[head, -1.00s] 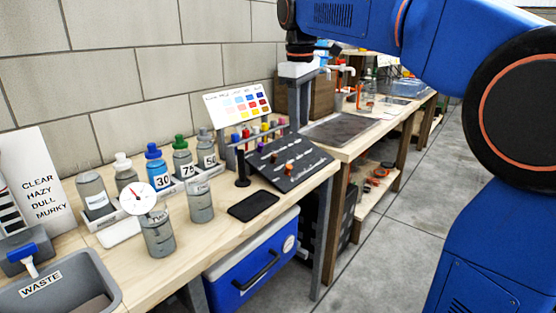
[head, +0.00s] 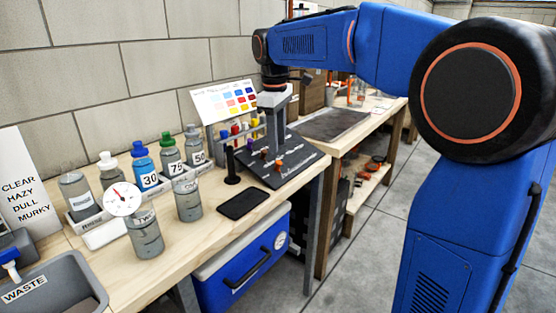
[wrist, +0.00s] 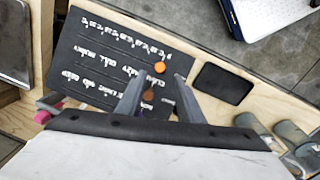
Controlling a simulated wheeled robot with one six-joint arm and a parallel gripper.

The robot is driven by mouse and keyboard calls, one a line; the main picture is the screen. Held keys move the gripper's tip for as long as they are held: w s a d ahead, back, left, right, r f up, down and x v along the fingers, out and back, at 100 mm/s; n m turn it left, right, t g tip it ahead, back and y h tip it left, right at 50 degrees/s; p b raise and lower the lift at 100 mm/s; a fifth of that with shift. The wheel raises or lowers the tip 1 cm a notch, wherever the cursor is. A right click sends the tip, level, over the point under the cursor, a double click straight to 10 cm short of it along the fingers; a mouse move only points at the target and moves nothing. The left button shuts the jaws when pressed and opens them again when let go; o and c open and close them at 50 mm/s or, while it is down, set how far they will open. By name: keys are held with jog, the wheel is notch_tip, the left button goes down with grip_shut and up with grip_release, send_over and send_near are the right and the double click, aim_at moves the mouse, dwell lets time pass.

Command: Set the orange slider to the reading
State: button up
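The dark slider board (head: 292,172) lies at the right end of the near bench. It carries rows of white lettering, which read upside down in the wrist view (wrist: 85,70). The orange slider (wrist: 160,67) is a small round knob near the number row, just beyond my fingertips; it also shows in the head view (head: 279,163). A darker brown knob (wrist: 148,95) sits between my fingers. My gripper (wrist: 157,84) is open above the board, its fingers spread and holding nothing. A round white dial with a red needle (head: 122,199) stands by a jar; its value is too small to read.
A black pad (head: 243,204) lies beside the board, with a dark upright post (head: 232,166) behind it. A colour chart (head: 226,103) and a rack of coloured-cap tubes stand behind the board. Bottles and jars (head: 188,199) line the bench to the left, near a grey waste bin (head: 50,285).

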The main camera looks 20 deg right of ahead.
aim_at(278, 162)
jog(key=f, duration=0.7)
jog(key=shift+w+d, duration=0.25)
grip_shut()
